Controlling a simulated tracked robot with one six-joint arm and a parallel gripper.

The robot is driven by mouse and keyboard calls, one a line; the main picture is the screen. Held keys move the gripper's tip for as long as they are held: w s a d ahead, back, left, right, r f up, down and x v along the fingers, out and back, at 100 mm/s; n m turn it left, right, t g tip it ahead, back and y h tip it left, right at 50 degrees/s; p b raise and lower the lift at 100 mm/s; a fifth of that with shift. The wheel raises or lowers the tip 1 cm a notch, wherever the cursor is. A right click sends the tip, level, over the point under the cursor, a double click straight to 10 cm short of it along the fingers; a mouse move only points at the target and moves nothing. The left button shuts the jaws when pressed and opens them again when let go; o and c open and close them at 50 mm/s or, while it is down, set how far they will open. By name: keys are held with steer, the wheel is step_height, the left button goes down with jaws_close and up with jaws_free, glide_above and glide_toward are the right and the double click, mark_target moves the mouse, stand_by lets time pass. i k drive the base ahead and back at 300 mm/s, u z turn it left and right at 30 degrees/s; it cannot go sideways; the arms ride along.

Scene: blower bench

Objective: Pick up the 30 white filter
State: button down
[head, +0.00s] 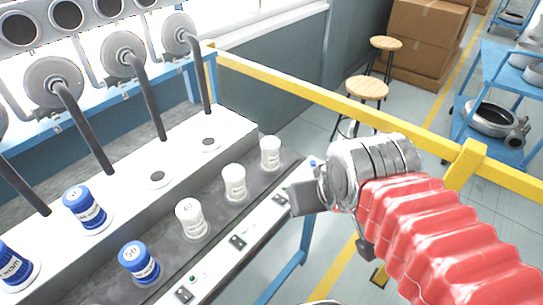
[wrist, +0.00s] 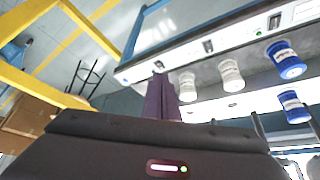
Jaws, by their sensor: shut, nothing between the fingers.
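Three white filters stand upright in a row on the dark strip of the bench: a far one (head: 270,153), a middle one (head: 235,183) and a nearer one (head: 191,219). Their labels are too small to read surely, so I cannot tell which is the 30. Two white filters also show in the wrist view, one (wrist: 187,86) close beside my fingers and one (wrist: 231,75) further right. My gripper (head: 296,201) is shut and empty, right of the white filters near the bench's front edge. Its dark fingers (wrist: 161,98) show together in the wrist view.
Blue filters stand nearby: one (head: 139,263) on the dark strip, others (head: 87,209) (head: 16,266) on the white ledge. Grey pipes (head: 145,95) come down to the ledge. A yellow rail (head: 330,95) runs behind my arm. Stools (head: 367,88) stand beyond it.

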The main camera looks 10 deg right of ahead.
mark_target(270, 145)
steer(key=u, duration=0.2)
steer(key=k, duration=0.6)
steer(key=u, duration=0.55)
steer(key=k, duration=0.7)
steer(key=u, duration=0.75)
steer(key=i, duration=1.5)
steer(key=z, duration=0.4)
